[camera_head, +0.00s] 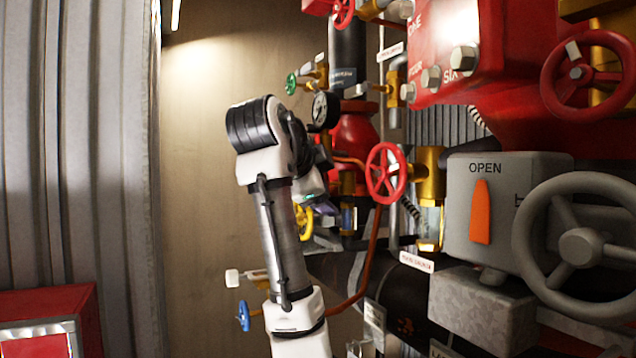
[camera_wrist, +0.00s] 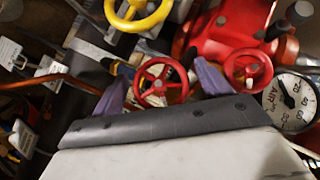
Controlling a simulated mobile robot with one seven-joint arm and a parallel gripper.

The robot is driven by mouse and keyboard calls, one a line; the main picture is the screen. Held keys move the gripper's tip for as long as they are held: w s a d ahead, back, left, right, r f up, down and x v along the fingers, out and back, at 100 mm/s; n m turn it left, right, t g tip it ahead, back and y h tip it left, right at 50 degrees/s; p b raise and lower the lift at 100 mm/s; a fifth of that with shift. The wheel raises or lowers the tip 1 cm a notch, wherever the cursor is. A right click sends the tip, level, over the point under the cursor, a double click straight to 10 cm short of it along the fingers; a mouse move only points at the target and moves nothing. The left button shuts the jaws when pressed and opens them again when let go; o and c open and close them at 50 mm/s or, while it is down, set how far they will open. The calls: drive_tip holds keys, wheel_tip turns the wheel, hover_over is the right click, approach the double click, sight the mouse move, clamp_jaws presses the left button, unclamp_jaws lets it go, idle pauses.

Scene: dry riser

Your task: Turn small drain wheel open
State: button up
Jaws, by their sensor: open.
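Several small handwheels show, and I cannot read which is the drain wheel. In the wrist view a small red wheel (camera_wrist: 161,81) lies between the purple fingers of my gripper (camera_wrist: 160,74), which is open. Whether the fingers touch its rim cannot be told. A second red wheel (camera_wrist: 248,68) is just outside the right finger. A yellow wheel (camera_wrist: 138,13) is at the top. In the head view the yellow wheel (camera_head: 305,222) is partly behind my arm, a blue wheel (camera_head: 243,316) is low at left, and a red wheel (camera_head: 387,173) is right of my mostly hidden gripper.
A pressure gauge (camera_wrist: 290,101) is close right of the fingers. A copper pipe (camera_wrist: 60,80) and white tags (camera_wrist: 22,138) lie to the left. A grey box marked OPEN (camera_head: 508,205) and a large grey wheel (camera_head: 580,248) stand at right. Floor-side space by the bare wall (camera_head: 205,150) is clear.

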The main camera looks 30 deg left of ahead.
drive_tip(key=b+v, duration=0.6)
drive_tip(key=v, duration=0.7)
drive_tip(key=shift+s, duration=0.4)
drive_tip(key=shift+d+r, duration=0.1)
drive_tip(key=shift+r, duration=0.05)
